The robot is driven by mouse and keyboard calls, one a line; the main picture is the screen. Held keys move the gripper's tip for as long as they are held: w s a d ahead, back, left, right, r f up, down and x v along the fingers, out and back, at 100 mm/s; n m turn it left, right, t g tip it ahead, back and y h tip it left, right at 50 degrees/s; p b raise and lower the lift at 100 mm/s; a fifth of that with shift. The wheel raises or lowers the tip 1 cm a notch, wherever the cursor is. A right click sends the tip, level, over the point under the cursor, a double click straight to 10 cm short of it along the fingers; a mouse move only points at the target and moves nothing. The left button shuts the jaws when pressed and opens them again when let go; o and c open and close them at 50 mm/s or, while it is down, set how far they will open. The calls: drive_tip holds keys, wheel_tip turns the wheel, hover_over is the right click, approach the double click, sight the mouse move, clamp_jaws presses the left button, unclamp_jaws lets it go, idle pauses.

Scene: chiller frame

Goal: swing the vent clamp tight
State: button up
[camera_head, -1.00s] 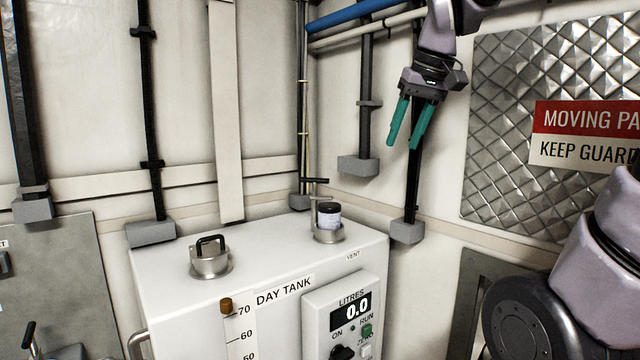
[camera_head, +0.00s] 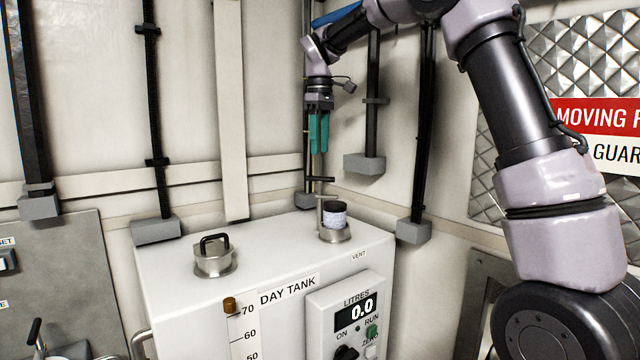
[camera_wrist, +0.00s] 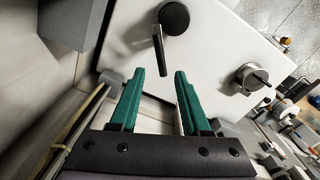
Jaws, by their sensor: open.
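The vent on the tank top has a black-topped cap (camera_head: 335,208) in a metal collar. It shows as a dark disc in the wrist view (camera_wrist: 173,18). Beside the cap a thin post carries the vent clamp's dark bar handle (camera_head: 320,180). In the wrist view the clamp handle (camera_wrist: 159,50) points from beside the cap toward the gap between my fingertips. My gripper (camera_head: 319,150) is open, points down and hangs just above the handle, its green fingers (camera_wrist: 160,73) empty. I cannot tell whether the clamp touches the cap.
The white day tank (camera_head: 180,285) has a second metal cap with a black loop handle (camera_head: 213,250) at its left. Pipes and grey wall brackets (camera_head: 370,164) stand close behind my gripper. The tank top between the two caps is clear.

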sight(320, 180)
wheel_tip(320, 180, down, 11)
drive_tip(key=shift+r, duration=0.2)
idle(0.3)
